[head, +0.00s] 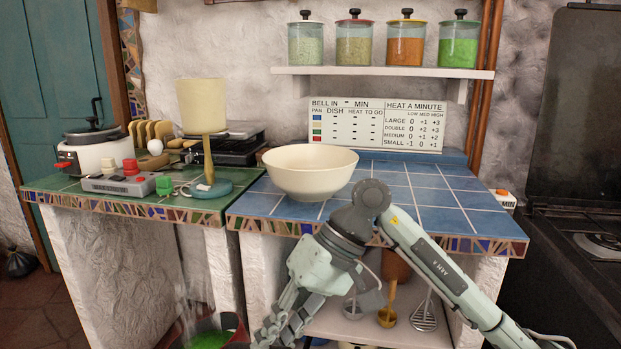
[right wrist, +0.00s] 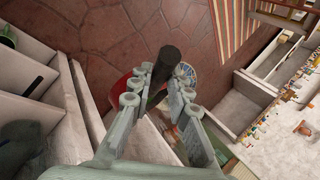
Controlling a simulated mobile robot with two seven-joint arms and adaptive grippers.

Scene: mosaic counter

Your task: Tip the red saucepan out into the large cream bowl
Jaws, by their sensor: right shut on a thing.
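The large cream bowl (head: 311,184) stands upright on the blue-tiled counter in the head view, and its visible inside looks bare. The red saucepan (head: 240,336) is at the bottom edge of the head view, low in front of the counter and cut off by the frame. Green contents show inside it. My right gripper (head: 268,330) is beside it, below and left of the bowl. In the right wrist view my right gripper (right wrist: 155,95) is shut on the dark handle (right wrist: 164,66), with part of the red pan (right wrist: 122,88) behind a finger. My left gripper is not in view.
A cream lamp (head: 202,105) stands left of the bowl, near a grey button box (head: 120,184) and a white cooker (head: 95,158). A shelf (head: 385,72) with several jars hangs above. The blue tiles (head: 440,196) right of the bowl are clear.

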